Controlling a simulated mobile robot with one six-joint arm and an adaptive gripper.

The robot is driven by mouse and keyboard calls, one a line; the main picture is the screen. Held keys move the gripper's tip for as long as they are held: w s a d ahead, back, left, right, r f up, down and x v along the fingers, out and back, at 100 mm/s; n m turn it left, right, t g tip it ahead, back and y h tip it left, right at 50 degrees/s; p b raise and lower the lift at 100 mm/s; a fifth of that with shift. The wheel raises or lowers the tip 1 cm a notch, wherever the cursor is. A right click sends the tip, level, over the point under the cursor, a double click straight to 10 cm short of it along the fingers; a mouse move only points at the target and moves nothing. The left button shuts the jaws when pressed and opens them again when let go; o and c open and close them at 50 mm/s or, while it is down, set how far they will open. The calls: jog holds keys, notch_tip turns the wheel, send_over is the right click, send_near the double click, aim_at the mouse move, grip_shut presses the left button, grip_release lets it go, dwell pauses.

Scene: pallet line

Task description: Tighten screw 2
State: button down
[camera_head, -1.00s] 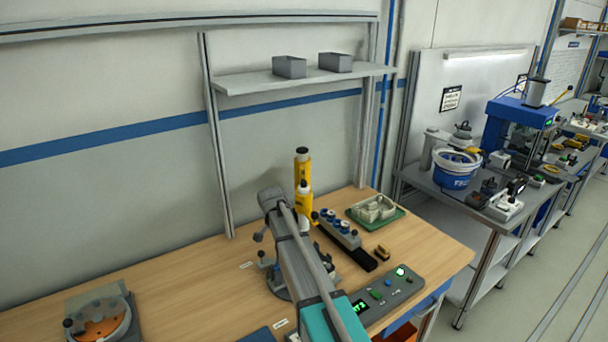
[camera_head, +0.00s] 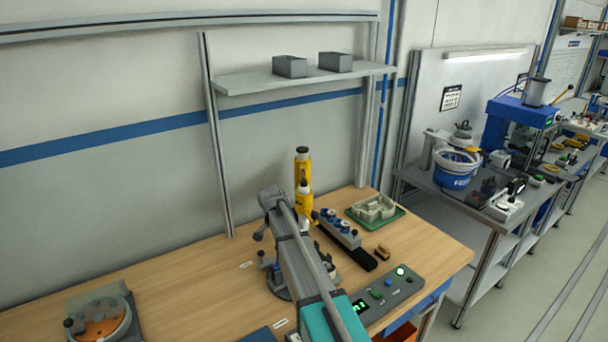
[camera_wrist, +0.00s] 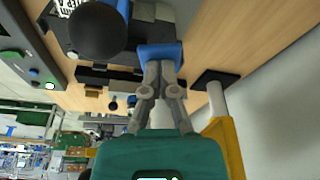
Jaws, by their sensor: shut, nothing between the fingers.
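My gripper (camera_wrist: 161,68) shows in the wrist view with its grey fingers drawn together and nothing between them. Its tips are at or just in front of a blue piece (camera_wrist: 160,51) on a dark and grey fixture; I cannot tell whether they touch. A dark round knob (camera_wrist: 97,31) is to the left of the tips. In the head view, my arm covers most of a fixture with a round grey base (camera_head: 279,283). A yellow tool with a black top (camera_head: 303,170) stands upright behind my arm. I cannot make out screw 2 in either view.
A control box (camera_head: 392,290) with buttons and a display is right of my arm. A row of blue-topped parts (camera_head: 340,228) and a green tray (camera_head: 376,213) lie behind it. A round orange fixture (camera_head: 102,326) is at far left. The wooden bench between is mostly clear.

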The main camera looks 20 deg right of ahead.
jog(key=shift+s+f+b, duration=0.2)
jog(key=shift+b, duration=0.15)
dwell(0.6)
jog(key=shift+w+r+p, duration=0.2)
jog(key=shift+p, duration=0.15)
dwell(1.2)
jog(key=shift+s+f+b, duration=0.15)
jog(key=shift+f+b, duration=0.05)
jog(key=shift+b, duration=0.15)
dwell(0.6)
jog(key=shift+r+p, duration=0.25)
jog(key=shift+p, duration=0.15)
dwell(0.8)
jog(key=shift+r, duration=0.2)
jog(key=w+d+p+v, duration=0.1)
jog(key=p+v, duration=0.7)
jog(key=shift+w+d+r+p, duration=0.25)
jog(key=shift+r+p, duration=0.05)
jog(key=shift+p, duration=0.05)
dwell(0.6)
dwell(0.3)
